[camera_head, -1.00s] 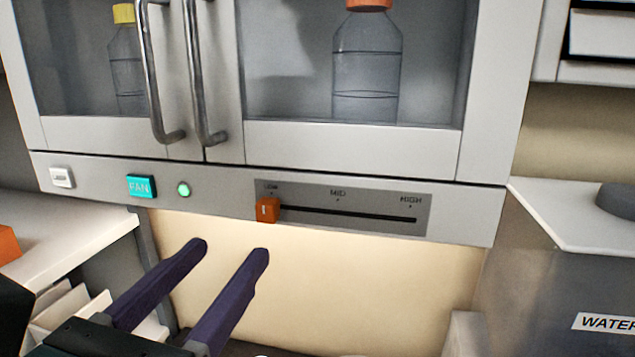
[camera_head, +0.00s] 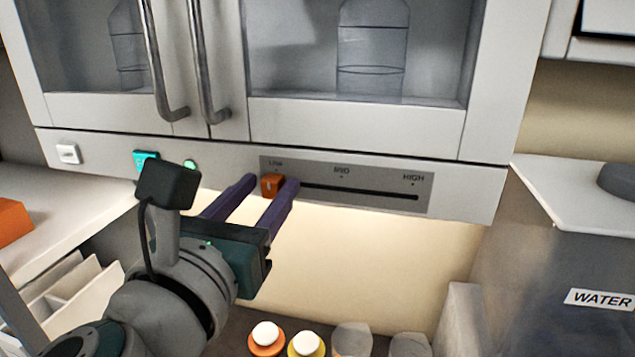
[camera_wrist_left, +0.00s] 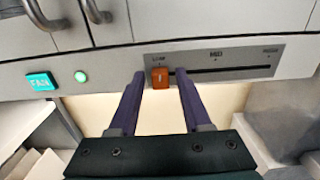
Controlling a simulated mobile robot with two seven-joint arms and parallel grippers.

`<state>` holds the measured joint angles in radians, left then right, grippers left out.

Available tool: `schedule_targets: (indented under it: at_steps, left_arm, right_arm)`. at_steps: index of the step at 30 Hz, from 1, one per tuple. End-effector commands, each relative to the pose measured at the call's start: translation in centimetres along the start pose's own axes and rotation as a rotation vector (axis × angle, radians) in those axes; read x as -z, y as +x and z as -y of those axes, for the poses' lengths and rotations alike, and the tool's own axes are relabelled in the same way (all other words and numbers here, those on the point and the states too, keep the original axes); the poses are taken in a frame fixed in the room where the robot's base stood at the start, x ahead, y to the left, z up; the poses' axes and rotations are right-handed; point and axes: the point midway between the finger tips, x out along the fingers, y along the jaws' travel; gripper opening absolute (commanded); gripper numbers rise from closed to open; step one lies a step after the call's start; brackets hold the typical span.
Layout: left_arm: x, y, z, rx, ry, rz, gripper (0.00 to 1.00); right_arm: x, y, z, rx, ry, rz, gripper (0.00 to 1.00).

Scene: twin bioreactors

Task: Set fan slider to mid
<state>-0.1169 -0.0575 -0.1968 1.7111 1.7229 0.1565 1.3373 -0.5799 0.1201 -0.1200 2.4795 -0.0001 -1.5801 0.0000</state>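The orange fan slider knob (camera_head: 272,185) sits at the LOW end of its dark slot on the grey slider plate (camera_head: 395,178). MID is marked near the slot's middle and HIGH at its right end. My left gripper (camera_head: 268,187) is open, with one purple finger on each side of the knob. In the left wrist view the knob (camera_wrist_left: 160,78) shows between the two fingertips, with a visible gap on each side. The teal FAN button (camera_head: 146,160) is left of the slider, partly hidden by my left wrist. My right gripper is not in view.
A green light (camera_head: 191,165) and a white switch (camera_head: 68,153) are on the same panel. Cabinet doors with metal handles (camera_head: 212,70) are above. A box labelled WATER (camera_head: 560,270) stands at right. Orange and yellow items with white tops (camera_head: 306,344) are below.

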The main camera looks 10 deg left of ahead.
Motion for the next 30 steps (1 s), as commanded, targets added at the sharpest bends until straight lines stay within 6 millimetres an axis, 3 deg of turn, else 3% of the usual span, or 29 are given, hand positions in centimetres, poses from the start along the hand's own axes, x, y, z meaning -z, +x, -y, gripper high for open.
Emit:
schedule_targets:
  at_steps: [2,12,30]
  left_arm:
    - [0.0,-0.01,0.0,0.0,0.0,0.0,0.38]
    - [0.0,-0.03,0.01,0.0,0.0,0.0,0.0]
    - [-0.01,-0.03,0.01,0.0,0.0,0.0,0.0]
  right_arm:
    - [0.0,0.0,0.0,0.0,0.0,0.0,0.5]
    - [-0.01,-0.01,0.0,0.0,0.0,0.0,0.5]
    - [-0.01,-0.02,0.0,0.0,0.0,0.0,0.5]
